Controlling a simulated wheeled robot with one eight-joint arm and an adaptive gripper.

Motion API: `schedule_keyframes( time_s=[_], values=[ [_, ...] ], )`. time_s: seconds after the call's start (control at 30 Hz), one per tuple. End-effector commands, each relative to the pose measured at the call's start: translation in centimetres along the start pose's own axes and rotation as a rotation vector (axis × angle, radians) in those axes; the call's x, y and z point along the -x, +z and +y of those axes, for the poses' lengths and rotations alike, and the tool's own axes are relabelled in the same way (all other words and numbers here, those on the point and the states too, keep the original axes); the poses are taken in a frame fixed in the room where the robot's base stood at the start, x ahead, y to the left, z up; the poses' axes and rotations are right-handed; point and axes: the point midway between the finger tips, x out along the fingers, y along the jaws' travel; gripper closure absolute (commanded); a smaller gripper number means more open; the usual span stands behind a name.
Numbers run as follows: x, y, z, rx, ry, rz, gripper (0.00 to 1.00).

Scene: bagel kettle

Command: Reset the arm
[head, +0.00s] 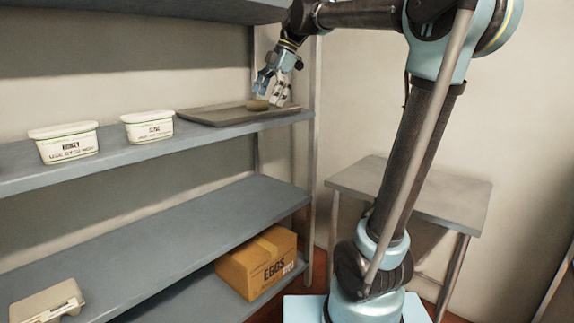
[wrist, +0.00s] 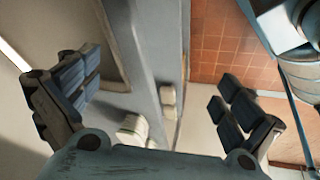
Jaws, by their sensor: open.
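My gripper (head: 272,96) is at the right end of the upper shelf, over a dark tray (head: 205,116). In the wrist view my gripper (wrist: 152,108) has its two dark-padded fingers spread wide with nothing between them. The bagel does not show in the wrist view. My arm reaches up and to the left from its base.
Two white tubs, one at the left (head: 68,144) and one nearer the tray (head: 148,127), stand on the upper shelf (head: 110,155). A shelf post (head: 311,150) stands close to my gripper. An egg box (head: 258,264) sits below. A grey table (head: 450,196) stands behind my arm.

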Motion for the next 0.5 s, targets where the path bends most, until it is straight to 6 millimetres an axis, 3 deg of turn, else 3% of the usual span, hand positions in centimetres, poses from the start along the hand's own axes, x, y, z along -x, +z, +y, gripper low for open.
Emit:
schedule_keyframes(
  time_s=[0.37, 0.5],
  values=[
    [-2.4, 4.0, -5.6, -0.305, 0.035, -0.07, 0.0],
    [-4.2, 6.8, -9.3, -0.505, 0.066, -0.11, 0.0]
  ],
)
